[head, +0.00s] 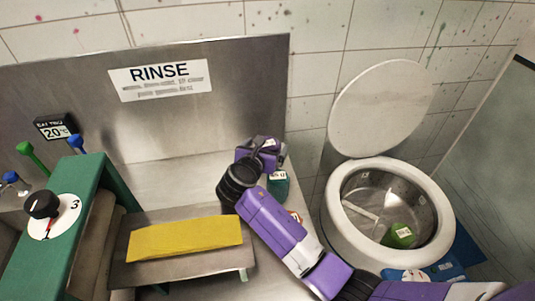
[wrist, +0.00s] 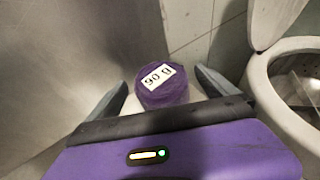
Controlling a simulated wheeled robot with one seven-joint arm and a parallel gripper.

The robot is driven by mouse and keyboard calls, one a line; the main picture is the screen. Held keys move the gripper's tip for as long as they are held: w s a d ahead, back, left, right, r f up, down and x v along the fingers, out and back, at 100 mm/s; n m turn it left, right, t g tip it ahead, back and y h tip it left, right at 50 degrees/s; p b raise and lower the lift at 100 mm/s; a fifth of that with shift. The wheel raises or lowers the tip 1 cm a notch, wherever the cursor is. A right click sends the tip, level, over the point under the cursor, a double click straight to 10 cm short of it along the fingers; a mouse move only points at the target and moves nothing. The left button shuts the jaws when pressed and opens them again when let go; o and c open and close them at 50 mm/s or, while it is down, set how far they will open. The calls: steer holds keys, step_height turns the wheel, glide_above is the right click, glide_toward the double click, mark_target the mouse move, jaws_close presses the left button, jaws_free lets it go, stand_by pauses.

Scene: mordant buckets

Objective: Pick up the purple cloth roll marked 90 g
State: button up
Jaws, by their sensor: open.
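The purple cloth roll (wrist: 163,92) stands in the wrist view with its white "90 g" label facing up, upside down in the picture. My gripper (wrist: 162,82) is open, with one dark finger on each side of the roll and a gap between each finger and the roll. I cannot tell from the picture how far the fingertips are above or in front of it. In the head view my gripper (head: 261,152) is at the back right of the metal counter, and it mostly hides the roll there.
A yellow cloth (head: 185,238) lies on a metal stand at left. A steel backsplash (head: 230,95) rises behind. At right, an open white-rimmed drum (head: 441,200) holds a green labelled roll (head: 399,236).

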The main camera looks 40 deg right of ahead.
steer(key=c, duration=1.7)
steer(key=shift+c, duration=0.4)
steer(key=shift+r, duration=0.15)
